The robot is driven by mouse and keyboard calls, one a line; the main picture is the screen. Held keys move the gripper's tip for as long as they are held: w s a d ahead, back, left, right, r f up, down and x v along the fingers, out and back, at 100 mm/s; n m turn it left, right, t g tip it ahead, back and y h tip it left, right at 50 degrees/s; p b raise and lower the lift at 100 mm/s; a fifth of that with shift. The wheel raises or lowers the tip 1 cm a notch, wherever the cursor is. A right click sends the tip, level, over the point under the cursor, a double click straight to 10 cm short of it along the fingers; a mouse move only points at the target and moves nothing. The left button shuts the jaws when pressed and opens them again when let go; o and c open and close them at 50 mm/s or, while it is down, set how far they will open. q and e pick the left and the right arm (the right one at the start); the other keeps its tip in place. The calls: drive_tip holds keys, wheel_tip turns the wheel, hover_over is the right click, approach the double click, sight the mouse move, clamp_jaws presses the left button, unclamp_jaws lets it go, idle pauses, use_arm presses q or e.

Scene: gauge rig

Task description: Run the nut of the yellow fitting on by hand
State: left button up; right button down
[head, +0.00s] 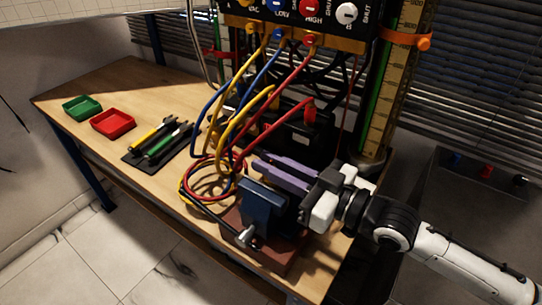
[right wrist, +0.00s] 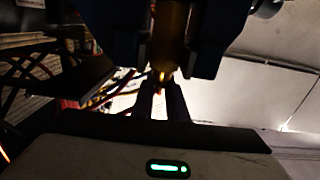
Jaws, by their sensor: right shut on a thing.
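A vise (head: 262,205) with blue-purple jaws stands at the front right of the bench; its jaws also show dark in the right wrist view (right wrist: 205,40). A brass-yellow fitting (right wrist: 169,42) sits between the jaws there. My right gripper (head: 304,198) is beside the vise, coming in from the right. In the right wrist view its narrow fingers (right wrist: 161,88) are shut around a small lit brass piece at the fitting's end, which looks like its nut. The thread is too dark to make out. The head view hides the fitting. My left gripper is out of view.
Yellow, blue and red hoses (head: 228,150) hang from the manifold (head: 300,20) and coil beside the vise. A dark mat (head: 136,158) with tools, a red tray (head: 113,123) and a green tray (head: 82,108) lie left. The bench's front-left area is clear.

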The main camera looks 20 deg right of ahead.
drive_tip(key=c, duration=1.7)
unclamp_jaws()
drive_tip(key=shift+c, duration=0.2)
drive_tip(key=shift+s, duration=0.1)
drive_tip(key=v, duration=1)
drive_tip(key=shift+b, duration=0.45)
drive_tip(key=shift+s+d, duration=0.1)
